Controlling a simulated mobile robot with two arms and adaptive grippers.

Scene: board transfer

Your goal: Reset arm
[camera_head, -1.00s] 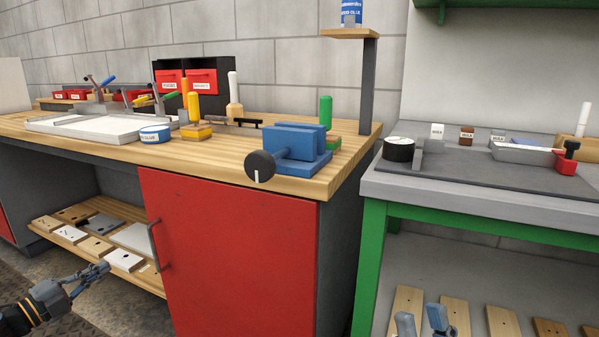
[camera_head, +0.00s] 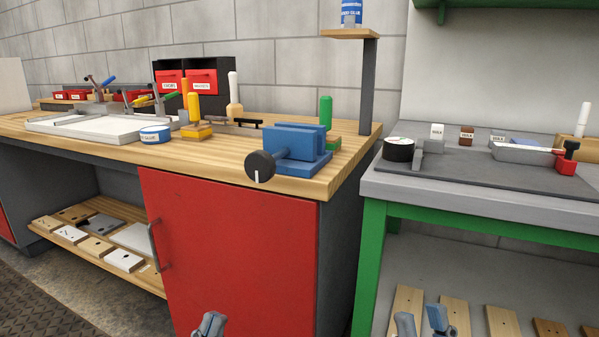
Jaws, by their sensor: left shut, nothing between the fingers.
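My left gripper (camera_head: 208,325) shows at the bottom edge, in front of the red cabinet door (camera_head: 235,250). Its fingertips are together with nothing between them, and the rest of that arm is below the picture. My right gripper (camera_head: 422,322) shows at the bottom edge to the right, in front of the lower shelf of the green-framed bench (camera_head: 366,270). Its two fingertips stand apart with nothing seen between them. The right arm itself is out of view.
Several boards (camera_head: 125,260) lie on the wooden shelf under the left workbench (camera_head: 110,145). More wooden boards (camera_head: 503,322) lie low under the right bench. A blue vise (camera_head: 295,145) sits at the left bench's corner. The floor at lower left is clear.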

